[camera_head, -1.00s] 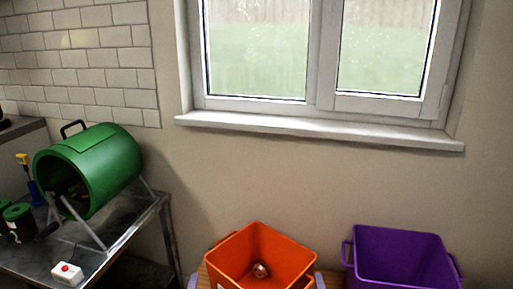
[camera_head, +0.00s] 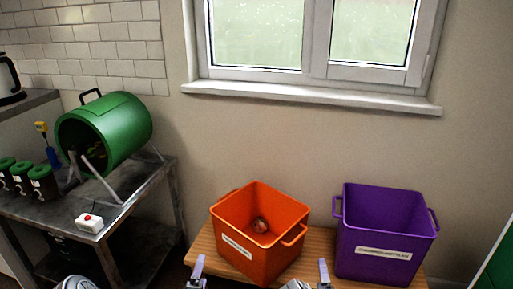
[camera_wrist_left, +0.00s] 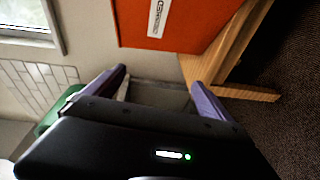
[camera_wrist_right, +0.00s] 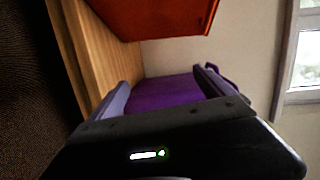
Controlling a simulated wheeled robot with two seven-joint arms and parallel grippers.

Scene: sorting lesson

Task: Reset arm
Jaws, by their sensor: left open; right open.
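My left gripper (camera_head: 197,272) is at the bottom of the head view, in front of the orange bin's left side. In the left wrist view its two purple fingers (camera_wrist_left: 158,82) stand apart with nothing between them. My right gripper (camera_head: 323,273) is at the bottom, in front of the gap between the orange and purple bins. Its fingers (camera_wrist_right: 162,80) are also apart and empty in the right wrist view. Neither gripper touches a bin as far as I can see.
An orange bin (camera_head: 238,247) holding a small reddish round object (camera_head: 260,225) and a purple bin (camera_head: 380,237) stand on a wooden table (camera_head: 313,245). At left, a metal table (camera_head: 140,190) carries a green drum (camera_head: 122,135), green-lidded containers (camera_head: 41,183) and a red-button box (camera_head: 89,223).

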